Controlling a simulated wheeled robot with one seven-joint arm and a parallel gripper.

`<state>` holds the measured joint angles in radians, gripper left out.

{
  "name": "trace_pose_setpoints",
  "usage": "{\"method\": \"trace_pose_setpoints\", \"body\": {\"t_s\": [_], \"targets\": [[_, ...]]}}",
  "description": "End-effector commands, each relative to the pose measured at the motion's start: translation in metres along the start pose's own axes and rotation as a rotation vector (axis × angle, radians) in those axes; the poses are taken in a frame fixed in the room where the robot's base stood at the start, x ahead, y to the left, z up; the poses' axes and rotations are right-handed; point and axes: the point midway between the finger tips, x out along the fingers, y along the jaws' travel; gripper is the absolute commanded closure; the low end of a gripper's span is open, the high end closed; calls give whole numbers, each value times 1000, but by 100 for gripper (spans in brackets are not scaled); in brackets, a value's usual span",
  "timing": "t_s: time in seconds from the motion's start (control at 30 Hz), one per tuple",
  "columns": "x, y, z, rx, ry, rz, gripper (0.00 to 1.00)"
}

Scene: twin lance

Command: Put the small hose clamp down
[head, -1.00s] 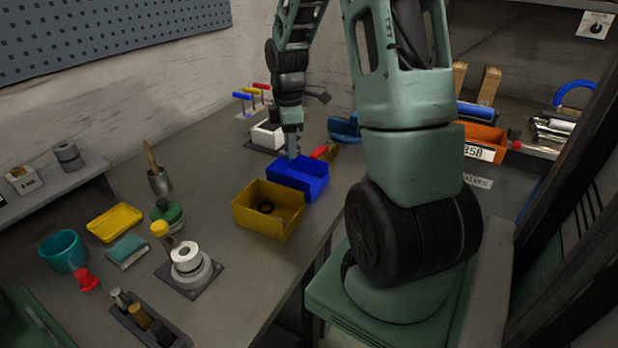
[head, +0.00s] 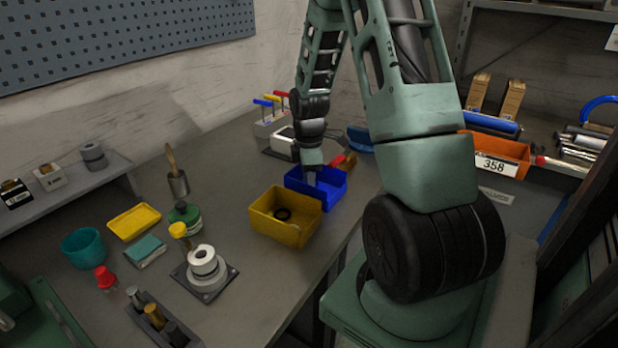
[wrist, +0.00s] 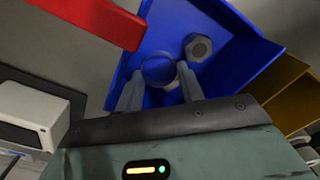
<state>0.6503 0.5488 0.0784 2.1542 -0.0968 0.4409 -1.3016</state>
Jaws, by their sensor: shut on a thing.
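My gripper (head: 311,177) points down into the blue bin (head: 332,191), its tips hidden by the bin's front wall in the head view. In the wrist view my gripper (wrist: 160,78) has both fingers closed on a small round thing, the small hose clamp (wrist: 158,70). It looks blue against the bin behind it, and its detail is hard to make out. The blue bin (wrist: 225,20) surrounds the fingers in that view. A grey hex nut (wrist: 198,47) lies in the bin, just beyond the right finger.
A yellow bin (head: 262,222) with a dark ring (head: 282,214) inside stands beside the blue bin, nearer me. A red-handled tool (wrist: 100,18) lies close on the other side. A white-topped box (head: 284,139) stands behind.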

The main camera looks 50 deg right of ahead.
Motion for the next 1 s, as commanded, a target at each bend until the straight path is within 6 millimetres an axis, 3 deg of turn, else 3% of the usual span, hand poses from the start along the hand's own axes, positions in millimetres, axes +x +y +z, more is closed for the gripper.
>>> {"method": "trace_pose_setpoints", "body": {"t_s": [0.33,0.47,1.0], "targets": [[-1,0,0,0,0,0,53],[-10,1,0,1,1,2,53],[-110,1,0,0,0,3,53]]}}
